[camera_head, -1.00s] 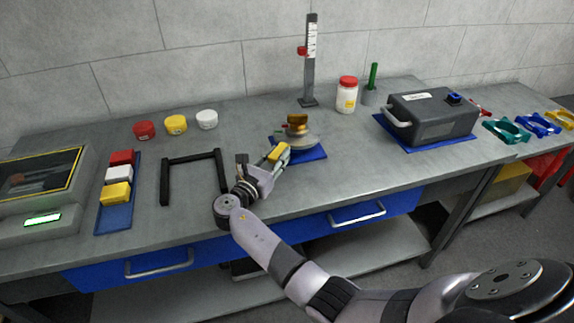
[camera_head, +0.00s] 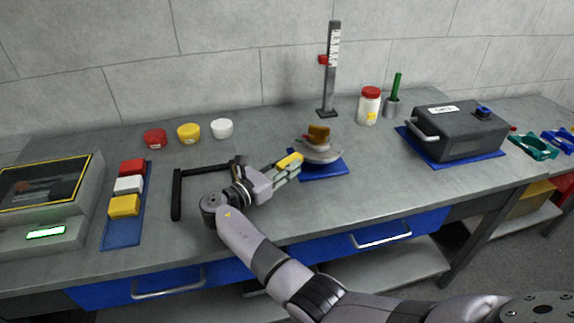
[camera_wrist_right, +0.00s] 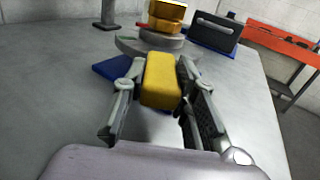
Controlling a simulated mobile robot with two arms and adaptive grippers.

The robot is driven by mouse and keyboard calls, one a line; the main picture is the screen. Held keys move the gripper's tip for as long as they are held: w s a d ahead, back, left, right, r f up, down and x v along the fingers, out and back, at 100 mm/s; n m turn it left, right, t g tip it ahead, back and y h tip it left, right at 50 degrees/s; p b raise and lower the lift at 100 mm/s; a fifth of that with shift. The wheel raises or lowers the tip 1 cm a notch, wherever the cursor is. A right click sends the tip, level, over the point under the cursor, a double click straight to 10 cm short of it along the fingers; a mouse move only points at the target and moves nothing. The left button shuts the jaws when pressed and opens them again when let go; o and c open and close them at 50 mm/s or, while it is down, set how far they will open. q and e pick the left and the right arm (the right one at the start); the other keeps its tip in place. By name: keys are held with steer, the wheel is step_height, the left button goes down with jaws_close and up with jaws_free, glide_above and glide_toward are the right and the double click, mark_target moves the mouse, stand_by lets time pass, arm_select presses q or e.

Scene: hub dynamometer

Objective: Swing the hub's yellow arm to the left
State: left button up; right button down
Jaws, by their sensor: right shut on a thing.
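The hub (camera_head: 318,150) is a round grey disc with a brass-coloured top (camera_head: 318,132), standing on a blue mat (camera_head: 325,171). Its yellow arm end (camera_head: 289,160) sticks out to the left and slightly toward the front. My right gripper (camera_head: 284,168) is shut on this yellow arm, coming from the left front. In the right wrist view, the yellow block (camera_wrist_right: 161,80) sits between the two fingers (camera_wrist_right: 158,95), with the hub (camera_wrist_right: 160,42) just behind. The link between the block and the hub is hidden there. My left gripper is not in view.
A black frame (camera_head: 177,195) stands close left of my right gripper, partly behind my arm. A ruler stand (camera_head: 330,75) and red-lidded jar (camera_head: 368,107) are behind the hub. A dark grey case (camera_head: 460,132) is at right.

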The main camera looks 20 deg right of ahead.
steer(key=c, duration=1.3)
jaws_free()
step_height(320, 180, up, 10)
steer(key=shift+c, duration=0.2)
